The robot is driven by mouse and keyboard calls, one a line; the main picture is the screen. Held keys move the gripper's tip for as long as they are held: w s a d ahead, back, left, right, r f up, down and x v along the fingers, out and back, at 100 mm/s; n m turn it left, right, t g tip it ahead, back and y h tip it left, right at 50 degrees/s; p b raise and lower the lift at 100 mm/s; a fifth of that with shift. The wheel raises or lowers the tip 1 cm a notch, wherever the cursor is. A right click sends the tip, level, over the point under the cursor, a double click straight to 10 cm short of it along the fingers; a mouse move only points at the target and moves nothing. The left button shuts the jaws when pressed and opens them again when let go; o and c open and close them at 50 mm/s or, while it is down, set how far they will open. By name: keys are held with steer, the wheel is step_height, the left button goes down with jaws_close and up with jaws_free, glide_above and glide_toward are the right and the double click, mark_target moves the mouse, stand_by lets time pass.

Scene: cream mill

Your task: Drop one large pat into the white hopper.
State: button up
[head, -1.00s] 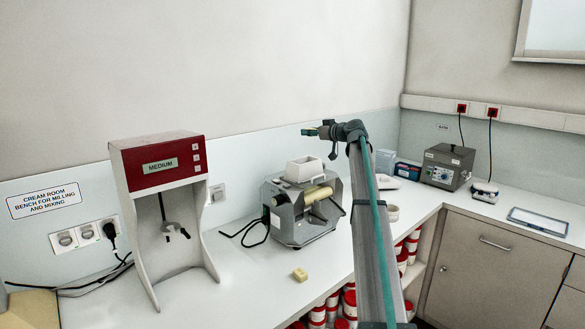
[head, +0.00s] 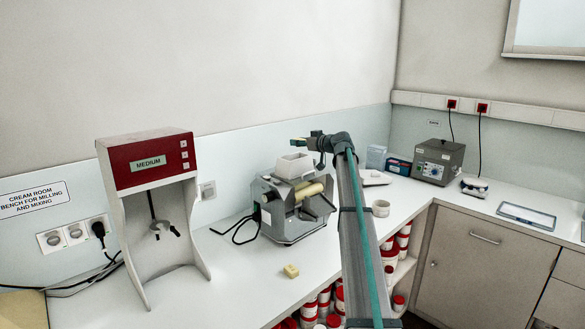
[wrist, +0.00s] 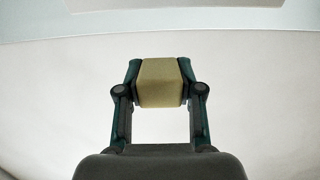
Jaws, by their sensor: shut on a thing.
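A pale yellow pat (wrist: 160,82) fills the wrist view's middle, with my gripper (wrist: 160,70) shut on its two sides. In the head view my gripper (head: 300,142) is up in the air, just above the white hopper (head: 294,166) on top of the grey mill (head: 296,208). The held pat is small there and its exact offset from the hopper opening cannot be told. Another yellow pat (head: 291,271) lies on the white bench in front of the mill.
A red and white mixer (head: 150,165) marked MEDIUM stands left of the mill. A small white cup (head: 381,208) is right of my arm. A grey instrument box (head: 438,162) stands at the back corner. Red-lidded tubs (head: 310,312) sit below the bench.

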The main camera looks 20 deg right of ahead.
steer(key=o, duration=1.2)
steer(key=v, duration=1.2)
steer(key=shift+f, duration=0.1)
